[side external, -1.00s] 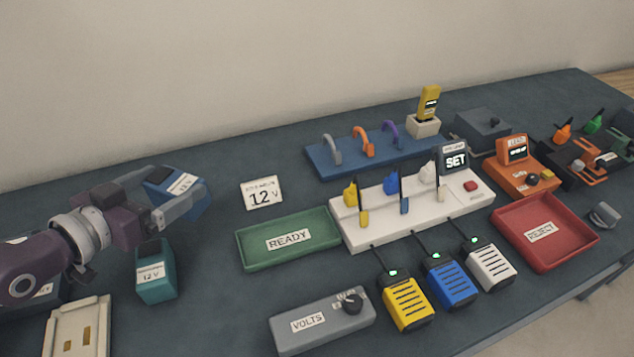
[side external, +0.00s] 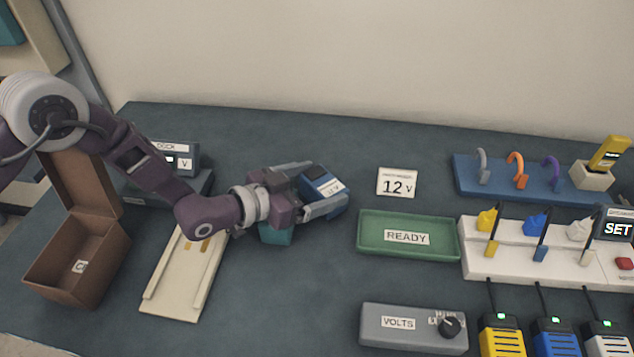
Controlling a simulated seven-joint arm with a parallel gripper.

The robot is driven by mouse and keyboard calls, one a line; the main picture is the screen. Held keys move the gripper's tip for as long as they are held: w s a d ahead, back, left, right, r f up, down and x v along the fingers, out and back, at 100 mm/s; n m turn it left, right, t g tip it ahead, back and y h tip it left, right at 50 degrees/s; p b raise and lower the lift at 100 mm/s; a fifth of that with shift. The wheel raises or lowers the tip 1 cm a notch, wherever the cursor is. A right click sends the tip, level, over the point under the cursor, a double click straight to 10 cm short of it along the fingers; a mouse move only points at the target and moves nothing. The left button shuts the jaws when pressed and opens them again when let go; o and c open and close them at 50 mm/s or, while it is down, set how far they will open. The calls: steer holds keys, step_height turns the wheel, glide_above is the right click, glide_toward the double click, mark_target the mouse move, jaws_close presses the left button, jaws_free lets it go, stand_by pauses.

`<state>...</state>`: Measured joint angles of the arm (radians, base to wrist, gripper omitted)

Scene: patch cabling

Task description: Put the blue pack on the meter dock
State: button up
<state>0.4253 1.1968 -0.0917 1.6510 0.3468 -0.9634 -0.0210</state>
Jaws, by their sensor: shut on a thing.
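The blue pack (side external: 332,187), with a white label, is held off to the right of my arm. My gripper (side external: 318,193) is shut on it, with a grey finger along each side. The pack is tilted and appears to be above the table. The meter dock (side external: 188,157) is a dark blue-grey unit with a "DOCK" label and a small display, at the left behind my arm. My forearm hides part of it, including much of its front. The gripper and pack are well to the right of the dock.
A teal pack (side external: 277,236) stands partly hidden under my gripper. A cream tray (side external: 172,297) and an open brown box (side external: 60,262) lie at the left. A green READY tray (side external: 375,247), a 12 V card (side external: 397,182) and a grey VOLTS box (side external: 385,340) are to the right.

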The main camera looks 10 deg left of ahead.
steer(key=o, duration=1.8)
steer(key=shift+f, duration=0.1)
steer(key=shift+o, duration=0.2)
steer(key=shift+s+a+r, duration=0.2)
steer(key=shift+r, duration=0.05)
steer(key=v, duration=1.1)
steer(key=shift+s+a+r, duration=0.1)
steer(key=shift+s+r, duration=0.05)
